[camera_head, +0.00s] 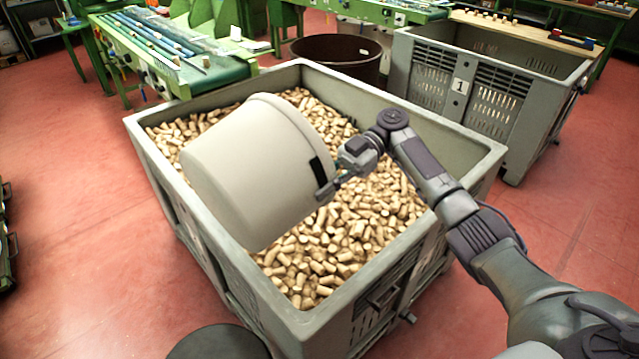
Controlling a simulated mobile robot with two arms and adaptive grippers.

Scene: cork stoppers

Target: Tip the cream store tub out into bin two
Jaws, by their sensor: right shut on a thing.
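The cream tub (245,165) is held tilted on its side above a large grey bin full of corks. Its mouth is turned away from me, so I cannot see inside it or whether corks are leaving it. My right gripper (326,187) is shut on the tub's right side, by a dark patch on its wall. The grey bin (160,185) under the tub holds a broad bed of cork stoppers (335,235); no number shows on its visible sides. My left gripper is not in view.
Another grey bin (512,112), marked 1, stands behind at the right. A dark round container (340,50) stands behind the near bin. A green conveyor bench (160,60) stands at the back left. Red floor is open at left and right.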

